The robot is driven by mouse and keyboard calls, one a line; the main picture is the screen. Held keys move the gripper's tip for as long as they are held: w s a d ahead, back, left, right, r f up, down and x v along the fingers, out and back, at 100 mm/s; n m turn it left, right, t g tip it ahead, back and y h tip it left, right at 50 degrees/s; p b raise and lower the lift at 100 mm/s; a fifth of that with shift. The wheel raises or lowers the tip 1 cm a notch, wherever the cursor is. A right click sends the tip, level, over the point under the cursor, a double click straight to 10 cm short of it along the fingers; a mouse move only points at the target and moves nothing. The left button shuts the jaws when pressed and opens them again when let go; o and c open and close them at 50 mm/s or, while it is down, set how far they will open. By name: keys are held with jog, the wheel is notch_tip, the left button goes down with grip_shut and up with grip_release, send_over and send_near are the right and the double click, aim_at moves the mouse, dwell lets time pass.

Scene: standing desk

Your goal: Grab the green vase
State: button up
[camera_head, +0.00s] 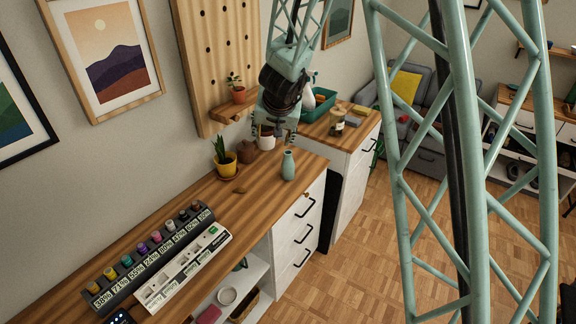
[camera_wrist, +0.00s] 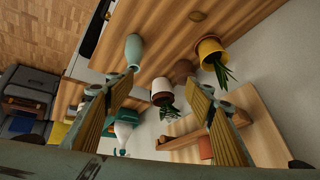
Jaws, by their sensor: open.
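The green vase (camera_head: 288,166) stands upright on the wooden desktop near its right end, close to the front edge. It also shows in the wrist view (camera_wrist: 134,50), beyond the tip of the left finger and left of the middle of the gap. My gripper (camera_head: 273,136) is above and behind the vase in the head view. In the wrist view my gripper (camera_wrist: 160,78) has its two fingers spread wide, with nothing held between them. The vase appears apart from the fingers.
A yellow pot with a plant (camera_head: 227,168), a brown pot (camera_head: 247,152) and a white pot (camera_wrist: 162,86) stand near the vase. A wooden pegboard shelf (camera_head: 232,108) juts from the wall. Labelled racks (camera_head: 185,267) fill the near desktop. Bare wood lies in front of the yellow pot.

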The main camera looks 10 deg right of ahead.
aim_at(287, 164)
jog(key=w+d+f+h+p, duration=0.1)
jog(key=w+d+f, duration=0.1)
jog(key=f, duration=0.4)
jog(key=w+d+f+m+h+p, duration=0.1)
jog(key=w+d+f+p, duration=0.1)
jog(key=f, duration=0.4)
jog(key=shift+d+g+h, duration=0.35)
jog(key=shift+g+h, duration=0.05)
jog(key=shift+f, duration=0.15)
jog(key=shift+b+x, duration=0.8)
jog(key=shift+x, duration=3.4)
jog(key=shift+b+x, duration=0.65)
jog(key=shift+x, duration=1.95)
jog(key=shift+a, duration=0.1)
